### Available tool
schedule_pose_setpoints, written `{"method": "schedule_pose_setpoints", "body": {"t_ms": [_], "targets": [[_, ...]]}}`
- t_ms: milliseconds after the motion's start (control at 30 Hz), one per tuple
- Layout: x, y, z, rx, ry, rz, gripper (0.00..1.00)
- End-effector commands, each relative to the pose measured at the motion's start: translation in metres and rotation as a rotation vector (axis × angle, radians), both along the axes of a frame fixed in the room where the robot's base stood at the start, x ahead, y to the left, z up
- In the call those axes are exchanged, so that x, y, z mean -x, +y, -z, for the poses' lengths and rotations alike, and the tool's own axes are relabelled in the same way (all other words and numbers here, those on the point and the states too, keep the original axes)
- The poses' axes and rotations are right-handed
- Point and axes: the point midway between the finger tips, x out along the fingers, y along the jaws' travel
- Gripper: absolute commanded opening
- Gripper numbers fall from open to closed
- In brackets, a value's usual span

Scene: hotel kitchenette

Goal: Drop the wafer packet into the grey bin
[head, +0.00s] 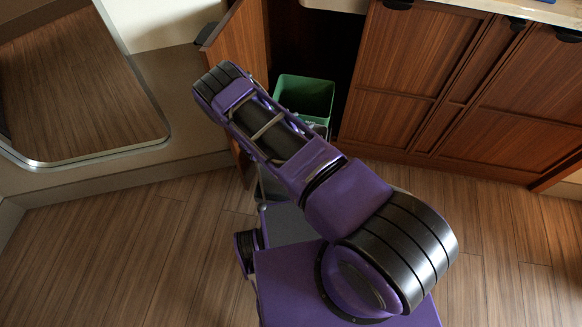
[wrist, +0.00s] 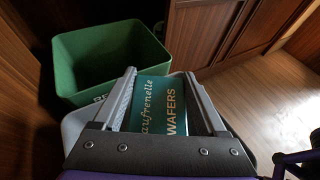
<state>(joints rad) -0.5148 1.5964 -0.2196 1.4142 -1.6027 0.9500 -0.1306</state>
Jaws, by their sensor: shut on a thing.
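The wafer packet (wrist: 167,108) is teal with pale and orange lettering that includes "WAFERS". In the wrist view my gripper (wrist: 160,74) is shut on it, with one finger on each side. The grey bin (wrist: 73,124) shows behind and beneath the gripper, its rim visible at the left and partly at the right. The packet appears over the grey bin; its height above the rim is unclear. In the head view my arm hides the packet and gripper.
A green bin (head: 305,92) stands beside the grey one, inside an open cabinet, and shows at the upper left of the wrist view (wrist: 100,55). Wooden cabinet doors (head: 450,90) stand to the right. An open door panel (head: 238,45) is at the left.

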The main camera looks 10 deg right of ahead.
Motion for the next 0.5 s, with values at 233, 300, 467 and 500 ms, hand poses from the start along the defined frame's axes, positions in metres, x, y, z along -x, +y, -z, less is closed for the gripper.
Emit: {"method": "schedule_pose_setpoints", "body": {"t_ms": [233,300,467,500], "targets": [[-0.0002,-0.0001,0.0002,0.0,-0.001,0.0,0.14],[-0.0002,-0.0001,0.0002,0.0,-0.001,0.0,0.87],[-0.0001,-0.0002,0.0003,-0.001,-0.001,0.0,1.0],[-0.0001,-0.0002,0.0003,-0.001,-0.001,0.0,1.0]]}}
